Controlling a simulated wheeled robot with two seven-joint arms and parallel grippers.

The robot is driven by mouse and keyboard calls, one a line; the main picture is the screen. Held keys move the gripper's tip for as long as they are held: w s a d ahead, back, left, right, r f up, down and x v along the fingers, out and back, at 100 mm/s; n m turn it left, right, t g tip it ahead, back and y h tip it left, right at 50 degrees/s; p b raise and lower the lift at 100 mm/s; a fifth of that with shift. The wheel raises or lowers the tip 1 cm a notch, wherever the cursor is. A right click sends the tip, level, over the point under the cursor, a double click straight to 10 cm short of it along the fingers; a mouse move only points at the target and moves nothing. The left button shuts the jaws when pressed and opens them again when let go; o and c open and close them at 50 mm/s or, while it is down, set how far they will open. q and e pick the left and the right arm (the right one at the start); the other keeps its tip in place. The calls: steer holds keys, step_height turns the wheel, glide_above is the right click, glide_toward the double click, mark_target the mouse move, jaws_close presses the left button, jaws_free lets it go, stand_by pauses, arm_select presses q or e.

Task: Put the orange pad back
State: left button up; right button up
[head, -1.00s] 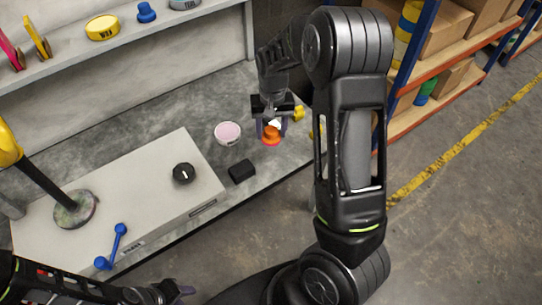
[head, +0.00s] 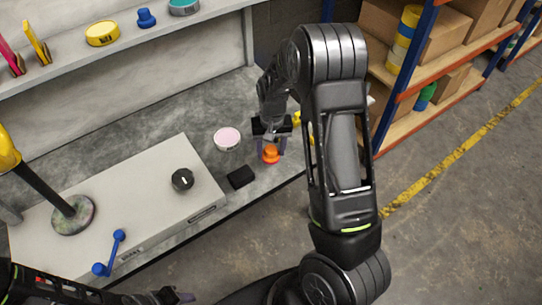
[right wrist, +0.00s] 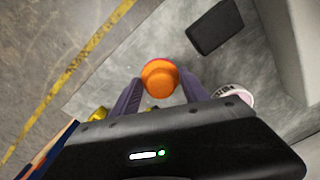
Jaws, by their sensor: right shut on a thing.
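The orange pad (head: 270,154) is a small round orange knob with a pinkish-red rim, near the right end of the grey bench. In the right wrist view the pad (right wrist: 160,78) sits between the two purple-grey fingers. My right gripper (head: 270,147) is shut on it, pointing down. I cannot tell for sure whether the pad's underside touches the bench. My left gripper (head: 176,297) is low in the head view, away from the pad; its jaws are too small and dark to read.
A white bowl with pink contents (head: 227,138) and a black block (head: 240,177) lie left of the pad. A pale box with a black knob (head: 182,180) stands further left. A shelf (head: 60,66) holds coloured items. A yellow thing (right wrist: 97,113) lies close by the right gripper.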

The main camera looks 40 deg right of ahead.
mark_target(271, 156)
steer(key=shift+f, duration=1.8)
steer(key=o, duration=1.2)
step_height(271, 156, up, 12)
steer(key=shift+s+d+p, duration=0.1)
steer(key=shift+p, duration=0.3)
